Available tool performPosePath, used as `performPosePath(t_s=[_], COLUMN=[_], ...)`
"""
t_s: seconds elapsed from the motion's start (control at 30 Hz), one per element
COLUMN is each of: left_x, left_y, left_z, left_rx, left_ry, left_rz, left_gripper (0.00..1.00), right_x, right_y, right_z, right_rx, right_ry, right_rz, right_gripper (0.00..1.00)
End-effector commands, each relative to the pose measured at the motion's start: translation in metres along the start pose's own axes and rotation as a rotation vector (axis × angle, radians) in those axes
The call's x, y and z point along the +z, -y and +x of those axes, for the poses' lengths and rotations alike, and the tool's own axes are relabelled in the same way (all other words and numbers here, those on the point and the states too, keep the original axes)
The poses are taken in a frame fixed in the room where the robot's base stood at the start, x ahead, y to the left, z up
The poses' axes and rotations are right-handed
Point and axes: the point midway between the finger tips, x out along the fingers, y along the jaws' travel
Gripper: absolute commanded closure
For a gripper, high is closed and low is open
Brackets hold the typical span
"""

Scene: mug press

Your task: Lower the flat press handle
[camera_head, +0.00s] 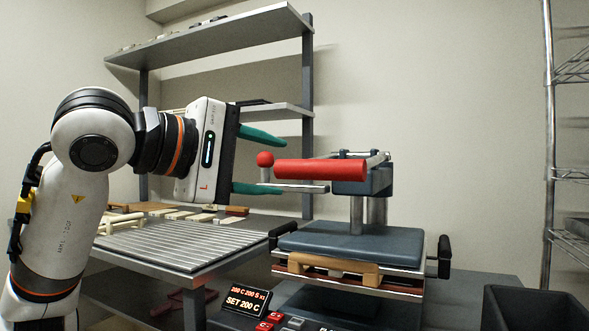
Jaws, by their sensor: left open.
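The flat press (350,244) stands right of centre, with a blue-grey upper plate above a lower part. Its handle is a red horizontal grip (320,170) at the top, with a red ball (265,159) at its left end. The handle is raised well above the upper plate. My left gripper (262,162) comes in from the left with its two green fingers spread, one above and one below the level of the red ball. The picture does not show whether a finger touches the handle. My right gripper is not in view.
A control panel (247,300) reading "SET 200 C" sits in front of the press. A slatted metal table (170,243) is at the left, below my arm. A dark bin (530,308) stands at the lower right. Shelves (215,40) rise behind.

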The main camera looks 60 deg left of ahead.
Motion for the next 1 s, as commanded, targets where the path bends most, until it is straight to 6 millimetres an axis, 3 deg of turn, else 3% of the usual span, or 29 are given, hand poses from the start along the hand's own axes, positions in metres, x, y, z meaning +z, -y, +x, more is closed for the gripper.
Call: performPosePath(t_s=[0.1, 0.23, 0.77, 0.87, 0.97, 1.0], left_x=[0.000, 0.000, 0.000, -0.004, -0.021, -0.033], left_y=[0.001, 0.000, -0.001, -0.004, -0.019, -0.031], left_z=[-0.020, -0.031, -0.034, -0.027, 0.002, 0.019], left_rx=[-0.002, 0.001, 0.003, 0.021, 0.112, 0.177], left_ry=[0.001, 0.001, 0.000, -0.019, -0.113, -0.175], left_rz=[0.000, 0.001, 0.001, -0.003, -0.028, -0.050], left_gripper=[0.49, 0.49, 0.49, 0.49, 0.49, 0.49], right_x=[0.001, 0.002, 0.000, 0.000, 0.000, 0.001], right_y=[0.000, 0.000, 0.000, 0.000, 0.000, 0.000], right_z=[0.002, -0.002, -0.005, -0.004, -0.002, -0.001], right_rx=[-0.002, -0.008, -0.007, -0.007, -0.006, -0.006], right_ry=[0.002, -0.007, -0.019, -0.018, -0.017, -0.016], right_rz=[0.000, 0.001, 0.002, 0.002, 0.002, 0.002], right_gripper=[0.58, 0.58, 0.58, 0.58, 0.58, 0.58])
